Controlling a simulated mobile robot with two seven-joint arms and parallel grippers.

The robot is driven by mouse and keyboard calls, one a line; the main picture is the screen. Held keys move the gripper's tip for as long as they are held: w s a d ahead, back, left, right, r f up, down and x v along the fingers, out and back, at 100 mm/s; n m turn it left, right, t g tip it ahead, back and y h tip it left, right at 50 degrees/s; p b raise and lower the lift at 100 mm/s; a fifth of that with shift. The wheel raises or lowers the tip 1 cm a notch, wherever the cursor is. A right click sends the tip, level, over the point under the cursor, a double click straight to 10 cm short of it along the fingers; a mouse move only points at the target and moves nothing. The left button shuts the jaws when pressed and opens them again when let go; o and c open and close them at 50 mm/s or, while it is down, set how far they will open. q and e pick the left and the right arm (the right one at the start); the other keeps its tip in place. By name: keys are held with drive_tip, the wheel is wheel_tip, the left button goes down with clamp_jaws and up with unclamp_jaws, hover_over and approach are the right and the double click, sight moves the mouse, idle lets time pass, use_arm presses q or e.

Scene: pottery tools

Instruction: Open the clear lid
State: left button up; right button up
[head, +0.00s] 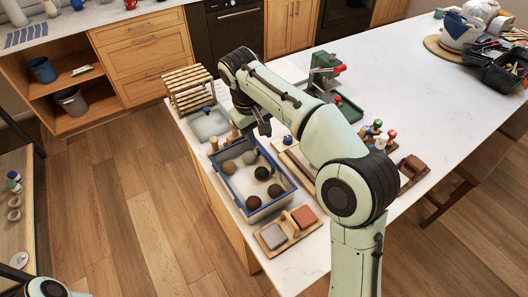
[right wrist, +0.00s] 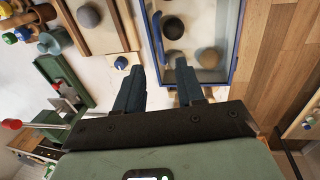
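A clear, shallow box (head: 210,125) stands near the table's left edge in the head view. A blue knob (head: 206,109) shows at its far side; I cannot tell exactly where its lid ends and the box begins. My right gripper (head: 252,130) is to the right of this box, above the far end of a blue-rimmed tray. In the right wrist view my right gripper (right wrist: 160,72) has its two dark fingers apart with nothing between them. The clear box is not recognisable there. My left gripper is not in view.
The blue-rimmed tray (head: 229,184) holds several balls; it also shows in the right wrist view (right wrist: 239,45). A wooden rack (head: 188,88) stands behind the clear box. A wooden holder with grey and red blocks (head: 290,232) is in front. A green press (head: 322,70) stands right.

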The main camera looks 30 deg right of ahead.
sight(266, 155)
drive_tip(key=f, duration=0.3)
drive_tip(key=d+f+b, duration=0.1)
drive_tip(key=f, duration=0.2)
drive_tip(key=shift+d+f, duration=0.2)
drive_tip(key=shift+f, duration=0.2)
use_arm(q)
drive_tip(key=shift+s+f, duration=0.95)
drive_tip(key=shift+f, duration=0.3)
use_arm(e)
drive_tip(key=shift+w+d+f, duration=0.1)
drive_tip(key=shift+d+f, duration=0.1)
drive_tip(key=shift+f, duration=0.55)
clamp_jaws()
